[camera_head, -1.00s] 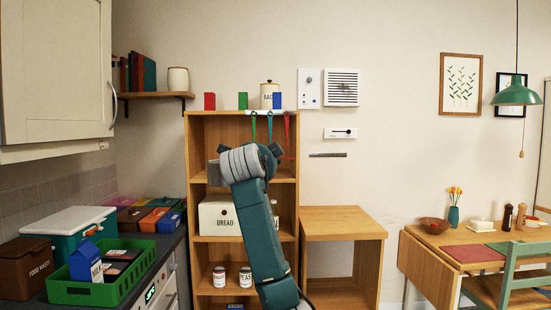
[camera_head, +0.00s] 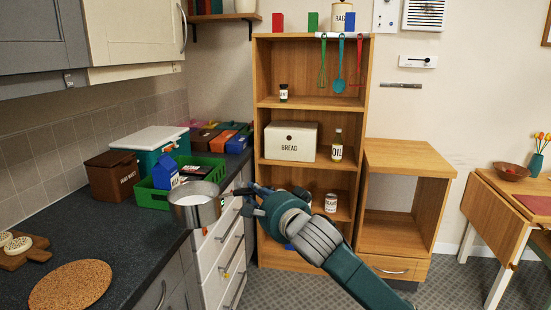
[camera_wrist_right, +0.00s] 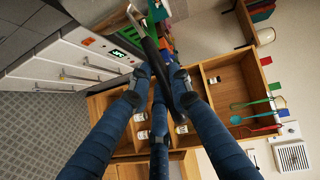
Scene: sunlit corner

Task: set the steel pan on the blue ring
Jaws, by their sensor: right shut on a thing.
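The steel pan (camera_head: 195,210) is a round, shiny pot with a pale inside, roughly level near the front edge of the dark counter in the head view. My right gripper (camera_head: 252,197) is to the right of the pan, shut on its dark handle. In the right wrist view the fingers (camera_wrist_right: 160,88) close around the dark handle (camera_wrist_right: 148,42); the pan's bowl is not clearly seen there. I see no blue ring in either view. My left gripper is not in view.
A green crate (camera_head: 153,196) with a blue carton stands behind the pan. A round cork mat (camera_head: 71,287) and a wooden board (camera_head: 30,256) lie on the near counter (camera_head: 125,240), with bare counter between them and the crate. A wooden shelf unit (camera_head: 312,103) stands behind my right arm.

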